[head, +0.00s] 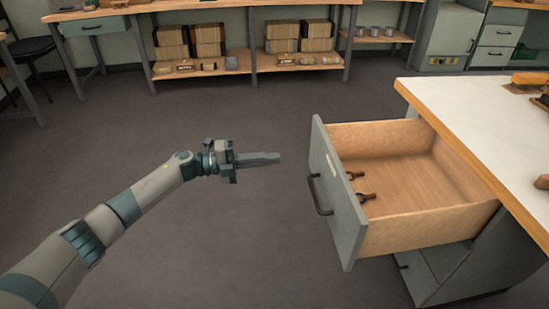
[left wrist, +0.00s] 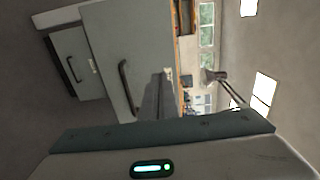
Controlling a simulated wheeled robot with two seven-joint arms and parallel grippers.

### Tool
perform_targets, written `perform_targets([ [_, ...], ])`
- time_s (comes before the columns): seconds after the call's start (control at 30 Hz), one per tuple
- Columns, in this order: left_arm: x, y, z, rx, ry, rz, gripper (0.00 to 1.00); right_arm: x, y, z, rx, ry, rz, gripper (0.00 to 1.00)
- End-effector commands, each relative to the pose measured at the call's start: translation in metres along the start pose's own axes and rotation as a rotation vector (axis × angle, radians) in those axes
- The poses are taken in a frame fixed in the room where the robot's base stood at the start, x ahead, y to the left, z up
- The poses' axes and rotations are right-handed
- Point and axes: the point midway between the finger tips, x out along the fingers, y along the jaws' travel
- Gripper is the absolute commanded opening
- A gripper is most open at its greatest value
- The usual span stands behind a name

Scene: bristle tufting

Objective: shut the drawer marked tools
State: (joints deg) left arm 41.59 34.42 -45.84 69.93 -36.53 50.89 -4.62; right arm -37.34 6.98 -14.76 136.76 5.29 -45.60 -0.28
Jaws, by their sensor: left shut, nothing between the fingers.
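An open drawer with a grey front (head: 335,195) and a pale wooden inside sticks out from the workbench at the right of the head view. Its dark bar handle (head: 319,195) faces my left gripper. No mark reading "tools" is legible on it. My left gripper (head: 268,158) is shut and empty, its fingers pointing right toward the drawer front, with a gap between. In the left wrist view the drawer front (left wrist: 108,45) and handle (left wrist: 127,88) show ahead of and left of the shut fingers (left wrist: 158,98). My right gripper is out of view.
Two dark-handled tools (head: 364,196) lie in the drawer near its front. The workbench's white top (head: 475,110) is at the right, with a lower grey drawer (head: 420,275) beneath. Shelves with boxes (head: 208,38) stand along the back. The floor (head: 230,240) left of the drawer is clear.

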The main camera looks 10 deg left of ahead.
Motion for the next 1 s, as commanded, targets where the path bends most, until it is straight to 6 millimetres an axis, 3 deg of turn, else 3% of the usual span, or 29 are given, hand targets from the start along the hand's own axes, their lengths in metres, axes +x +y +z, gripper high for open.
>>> perform_targets([
  [0.6, 0.101, 0.0, 0.0, 0.0, 0.0, 0.0, 0.0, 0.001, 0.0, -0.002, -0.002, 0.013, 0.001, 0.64],
  [0.8, 0.12, 0.0, 0.001, 0.0, -0.002, 0.0, 0.0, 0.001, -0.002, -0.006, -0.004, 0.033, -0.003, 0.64],
  [1.0, 0.125, 0.0, 0.0, 0.0, -0.001, 0.0, 0.0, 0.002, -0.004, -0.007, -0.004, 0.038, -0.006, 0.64],
])
